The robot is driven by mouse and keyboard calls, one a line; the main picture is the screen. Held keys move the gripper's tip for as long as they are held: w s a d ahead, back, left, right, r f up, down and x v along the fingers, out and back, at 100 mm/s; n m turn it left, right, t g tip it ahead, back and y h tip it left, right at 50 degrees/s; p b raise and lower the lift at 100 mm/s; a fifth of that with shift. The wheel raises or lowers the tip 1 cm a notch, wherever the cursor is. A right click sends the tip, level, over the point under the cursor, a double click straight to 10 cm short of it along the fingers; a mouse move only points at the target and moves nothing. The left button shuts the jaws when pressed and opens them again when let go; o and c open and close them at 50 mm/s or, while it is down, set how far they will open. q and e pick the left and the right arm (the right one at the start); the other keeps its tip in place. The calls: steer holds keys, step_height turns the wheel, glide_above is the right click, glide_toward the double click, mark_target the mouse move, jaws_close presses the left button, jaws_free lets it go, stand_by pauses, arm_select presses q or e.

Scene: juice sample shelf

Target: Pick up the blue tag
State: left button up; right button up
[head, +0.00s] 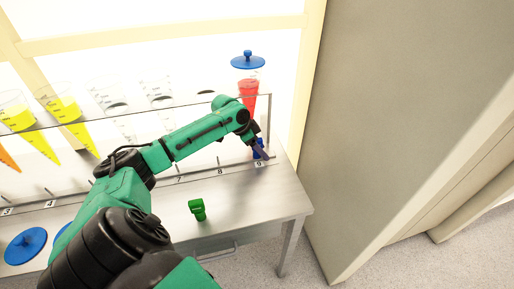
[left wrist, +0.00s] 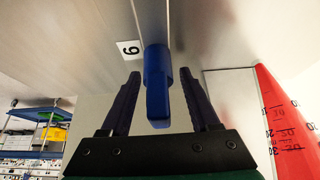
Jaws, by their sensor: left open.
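The blue tag (head: 258,144) is at the right end of the metal bench, by the label 9, and is partly covered by my left gripper (head: 262,153) in the head view. In the left wrist view the blue tag (left wrist: 157,88) lies between the two dark fingers of my left gripper (left wrist: 159,76). The fingers are spread, with a gap visible on each side of the tag. My right gripper is not in view.
A green tag (head: 197,209) stands on the bench (head: 240,203). A rack (head: 190,102) holds several cones at the back, including a red one (head: 248,88) under a blue lid (head: 248,61). Blue discs (head: 26,245) lie at left. A grey panel (head: 400,90) stands right.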

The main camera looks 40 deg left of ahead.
arm_select(q)
jaws_close()
